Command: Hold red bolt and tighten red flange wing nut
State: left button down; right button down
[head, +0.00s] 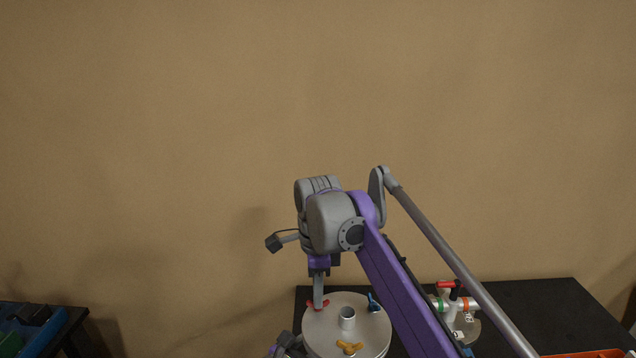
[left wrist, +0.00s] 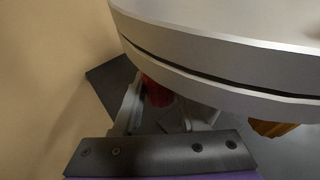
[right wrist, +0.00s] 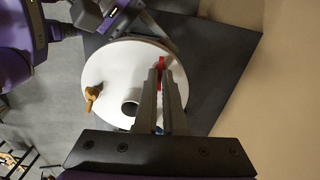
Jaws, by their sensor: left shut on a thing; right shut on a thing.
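The red flange wing nut (head: 311,306) is on the left rim of the round metal lid (head: 326,326). My right gripper (head: 318,304) points straight down onto it. In the right wrist view the red wing nut (right wrist: 161,62) shows between the fingertips (right wrist: 160,72), which are closed on it. In the left wrist view the red bolt (left wrist: 157,94) sits under the flange rim (left wrist: 220,88). My left gripper (left wrist: 160,112) is shut on the bolt from below, its fingertips partly hidden by the rim. In the head view only part of my left gripper (head: 285,346) shows.
The lid also carries a yellow wing nut (head: 349,348), a blue wing nut (head: 374,303) and a central pipe stub (head: 347,318). A white fitting with coloured handles (head: 455,303) stands right on the black table (head: 540,300). An orange bin (head: 590,354) is at lower right.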

jog(key=shift+r+m, duration=0.1)
jog(key=shift+m, duration=0.4)
jog(key=m, duration=0.4)
jog(key=shift+m, duration=0.4)
jog(key=m, duration=0.4)
jog(key=shift+m, duration=0.4)
jog(key=c, duration=1)
grip_release()
jog(key=shift+c, duration=0.2)
